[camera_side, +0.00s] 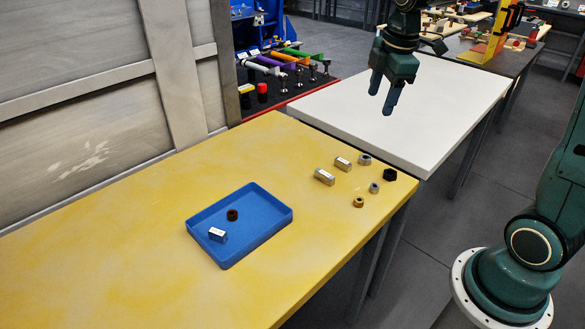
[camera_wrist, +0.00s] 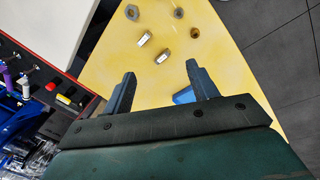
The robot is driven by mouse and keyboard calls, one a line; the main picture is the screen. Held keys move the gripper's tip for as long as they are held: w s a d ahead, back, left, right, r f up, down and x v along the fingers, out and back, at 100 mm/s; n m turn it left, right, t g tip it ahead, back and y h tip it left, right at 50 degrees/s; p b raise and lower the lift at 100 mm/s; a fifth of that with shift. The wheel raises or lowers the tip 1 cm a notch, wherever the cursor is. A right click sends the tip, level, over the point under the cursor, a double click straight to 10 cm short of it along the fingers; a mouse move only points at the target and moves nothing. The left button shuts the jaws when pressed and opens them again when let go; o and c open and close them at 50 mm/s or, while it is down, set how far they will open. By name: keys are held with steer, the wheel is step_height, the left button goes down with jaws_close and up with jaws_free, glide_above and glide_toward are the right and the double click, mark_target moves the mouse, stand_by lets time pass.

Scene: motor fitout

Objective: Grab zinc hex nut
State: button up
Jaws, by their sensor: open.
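Two silver-grey nuts lie on the yellow table; I cannot tell for sure which is the zinc hex nut. The larger grey hex nut (camera_side: 364,159) lies near the table's far right end and shows at the top of the wrist view (camera_wrist: 132,12). The smaller grey nut (camera_side: 374,188) lies nearer the right edge and also shows in the wrist view (camera_wrist: 179,13). My gripper (camera_side: 382,96) is open and empty, high over the white table. In the wrist view its fingers (camera_wrist: 161,70) stand apart with nothing between them.
Close to the nuts lie a brass nut (camera_side: 358,202), a black nut (camera_side: 390,174) and two metal blocks (camera_side: 343,163) (camera_side: 325,176). A blue tray (camera_side: 275,228) holds a brown nut (camera_side: 232,215) and a metal block (camera_side: 217,234). The yellow table's left part is clear.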

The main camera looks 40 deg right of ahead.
steer(key=w+d+f+n+g, duration=0.2)
steer(key=w+d+f+n, duration=0.4)
steer(key=d+f, duration=0.4)
steer(key=shift+w+y, duration=0.3)
steer(key=shift+w, duration=0.05)
steer(key=shift+d+f, duration=0.1)
steer(key=shift+f, duration=0.05)
glide_above(366, 157)
steer(key=shift+f, duration=4.2)
steer(key=shift+f, duration=2.6)
steer(key=c, duration=1.1)
steer(key=shift+r, duration=0.2)
